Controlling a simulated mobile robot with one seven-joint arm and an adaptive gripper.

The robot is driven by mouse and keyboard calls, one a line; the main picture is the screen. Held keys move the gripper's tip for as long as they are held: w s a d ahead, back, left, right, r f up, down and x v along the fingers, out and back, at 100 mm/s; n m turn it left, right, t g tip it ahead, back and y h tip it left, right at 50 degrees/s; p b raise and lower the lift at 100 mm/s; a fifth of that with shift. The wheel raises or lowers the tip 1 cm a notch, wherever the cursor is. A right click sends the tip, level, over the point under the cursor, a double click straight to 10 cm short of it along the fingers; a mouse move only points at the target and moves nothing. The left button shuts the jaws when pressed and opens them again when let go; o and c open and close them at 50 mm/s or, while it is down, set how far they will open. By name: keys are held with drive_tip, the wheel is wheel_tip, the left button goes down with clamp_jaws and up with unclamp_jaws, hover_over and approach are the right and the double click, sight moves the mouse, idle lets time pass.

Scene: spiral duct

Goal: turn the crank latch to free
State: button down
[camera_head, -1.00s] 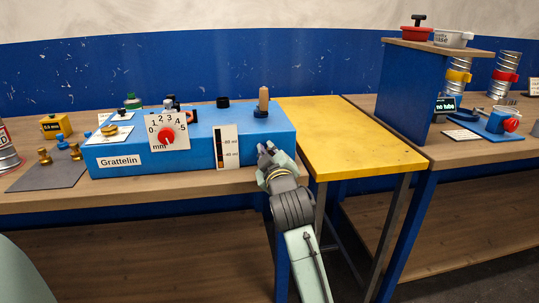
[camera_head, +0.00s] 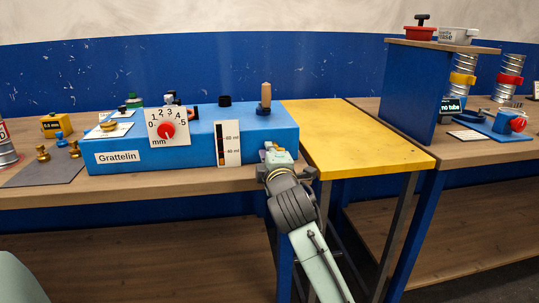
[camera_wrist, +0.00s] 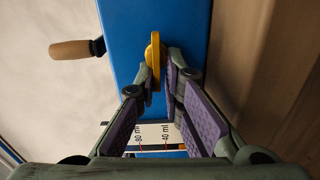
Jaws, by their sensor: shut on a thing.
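The crank latch seems to be the small yellow lever (camera_wrist: 154,58) on the blue box face in the wrist view. Its tip also shows in the head view (camera_head: 269,146), at the right end of the front of the blue Grattelin box (camera_head: 190,150). My gripper (camera_wrist: 163,72) is shut on the lever, one purple-padded finger on each side. The lever stands across the box in line with the fingers. The crank with its wooden handle (camera_wrist: 70,49) sticks out beyond the box edge; in the head view its handle (camera_head: 266,93) stands upright on top.
A white scale marked in ml (camera_head: 228,144) is left of my gripper. A dial (camera_head: 167,129) sits further left. A yellow table (camera_head: 350,140) is right of the box, and a blue panel stand (camera_head: 412,95) stands beyond it.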

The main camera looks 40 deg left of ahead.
drive_tip(key=shift+w+d+r+n, duration=0.1)
drive_tip(key=shift+d+r+n, duration=0.15)
drive_tip(key=shift+r, duration=0.2)
drive_tip(key=c, duration=1.9)
unclamp_jaws()
drive_tip(key=shift+a, duration=0.1)
drive_tip(key=shift+o, duration=0.5)
drive_tip(key=shift+f, duration=0.15)
drive_tip(key=shift+f, duration=0.1)
drive_tip(key=v, duration=1.2)
